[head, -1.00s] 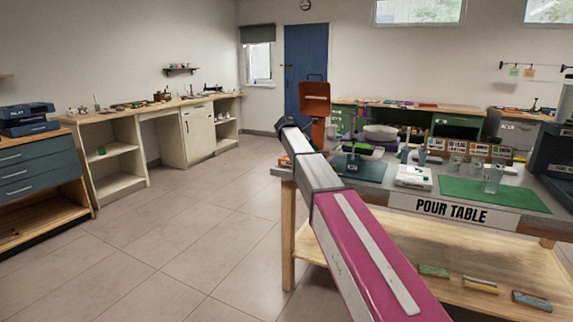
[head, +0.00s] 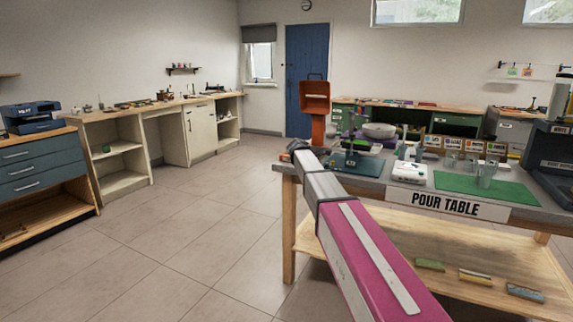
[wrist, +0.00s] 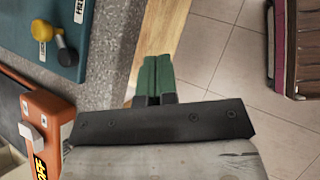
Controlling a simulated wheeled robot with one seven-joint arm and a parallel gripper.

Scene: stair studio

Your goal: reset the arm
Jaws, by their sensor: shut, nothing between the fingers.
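My arm reaches from the bottom of the head view toward the left end of the pour table (head: 370,187). My gripper (wrist: 152,78) shows in the wrist view with its two green fingers shut together and nothing between them. In that view the fingers are over the wooden edge strip (wrist: 160,40) of the table, with tiled floor to the right. In the head view the far end of my arm is near the table's left corner, and the fingers are too small to tell there.
In the wrist view, a blue board (wrist: 55,30) with yellow and black knobs and an orange device (wrist: 45,125) lie left of my gripper. The table also holds a green mat (head: 465,187) and a white scale-like device (head: 409,172). Open floor (head: 190,235) lies left.

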